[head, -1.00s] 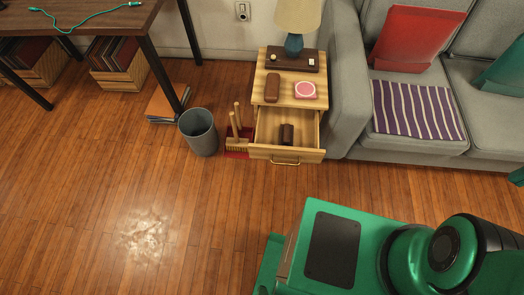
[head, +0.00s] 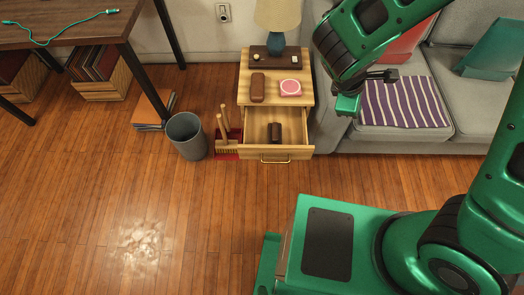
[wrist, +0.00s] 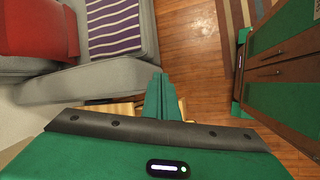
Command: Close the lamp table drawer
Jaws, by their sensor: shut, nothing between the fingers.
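The wooden lamp table (head: 273,88) stands against the sofa's left side. Its drawer (head: 277,153) is pulled out toward me, with a brass handle (head: 275,161) on its front. A dark brown case (head: 274,133) lies inside the drawer. My gripper (head: 347,104) is shut and empty, to the right of the drawer and above the sofa's edge, apart from the table. In the wrist view the shut green fingers (wrist: 160,97) hide part of some light wood behind them.
The lamp (head: 277,20), a brown case (head: 258,87) and a pink-topped box (head: 290,88) are on the table. The grey sofa (head: 385,138) is close on the right. Floor before the drawer is clear.

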